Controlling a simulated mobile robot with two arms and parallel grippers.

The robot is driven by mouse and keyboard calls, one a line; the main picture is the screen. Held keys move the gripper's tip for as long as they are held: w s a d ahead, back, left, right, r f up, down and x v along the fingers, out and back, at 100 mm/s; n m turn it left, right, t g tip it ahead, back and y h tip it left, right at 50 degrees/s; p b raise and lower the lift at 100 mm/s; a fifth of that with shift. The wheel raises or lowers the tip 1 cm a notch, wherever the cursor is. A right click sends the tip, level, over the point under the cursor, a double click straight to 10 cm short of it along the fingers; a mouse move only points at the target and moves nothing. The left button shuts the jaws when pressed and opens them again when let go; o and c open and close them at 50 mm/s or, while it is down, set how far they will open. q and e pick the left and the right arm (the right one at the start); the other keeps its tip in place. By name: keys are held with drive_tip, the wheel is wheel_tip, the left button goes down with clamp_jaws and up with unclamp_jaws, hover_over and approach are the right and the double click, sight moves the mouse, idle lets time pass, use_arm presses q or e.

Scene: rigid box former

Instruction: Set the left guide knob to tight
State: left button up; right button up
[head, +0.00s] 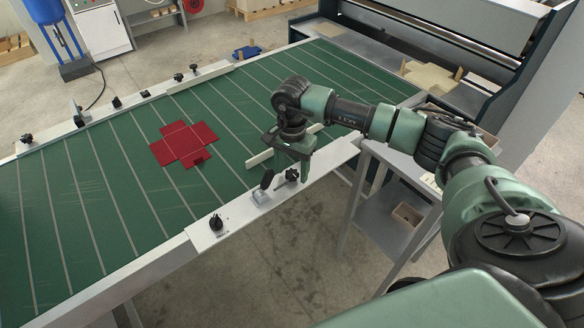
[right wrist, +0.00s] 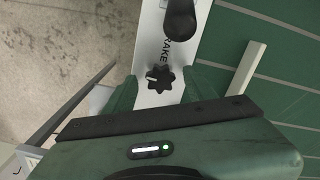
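A black star-shaped knob (right wrist: 158,78) with a pale mark stands on the white near-side rail (head: 232,215); in the head view this knob (head: 291,174) is beside my right gripper (head: 301,172). In the right wrist view the fingers of my right gripper (right wrist: 162,88) are apart, with the knob between or just beyond their tips. I see no finger touching it. A black-handled lever (head: 266,180) stands just left of the knob, by lettering partly read as "RAKE". Another black knob (head: 216,223) is farther left on the rail. I cannot tell which is the left guide knob. My left gripper is out of view.
A red cross-shaped blank (head: 183,143) lies on the green striped bed (head: 110,180). A pale guide bar (right wrist: 246,70) lies close right of the gripper in the wrist view. The far rail (head: 150,95) carries several black knobs. A grey side table (head: 385,225) stands under my right arm.

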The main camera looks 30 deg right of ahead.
drive_tip(key=c, duration=1)
clamp_jaws()
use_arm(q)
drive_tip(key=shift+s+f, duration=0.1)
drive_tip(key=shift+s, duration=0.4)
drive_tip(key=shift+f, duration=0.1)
use_arm(e)
drive_tip(key=m+b, duration=0.2)
drive_tip(key=m, duration=0.1)
drive_tip(key=shift+f+b, duration=0.15)
drive_tip(key=shift+b, duration=0.2)
drive_tip(key=m+b, duration=0.2)
drive_tip(key=m, duration=0.3)
drive_tip(key=m+b, duration=0.2)
drive_tip(key=m, duration=0.2)
drive_tip(key=shift+m, duration=0.3)
use_arm(q)
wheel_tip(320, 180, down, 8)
drive_tip(key=b, duration=0.1)
drive_tip(key=shift+b, duration=0.3)
use_arm(e)
drive_tip(key=m, duration=0.4)
drive_tip(key=shift+m, duration=0.3)
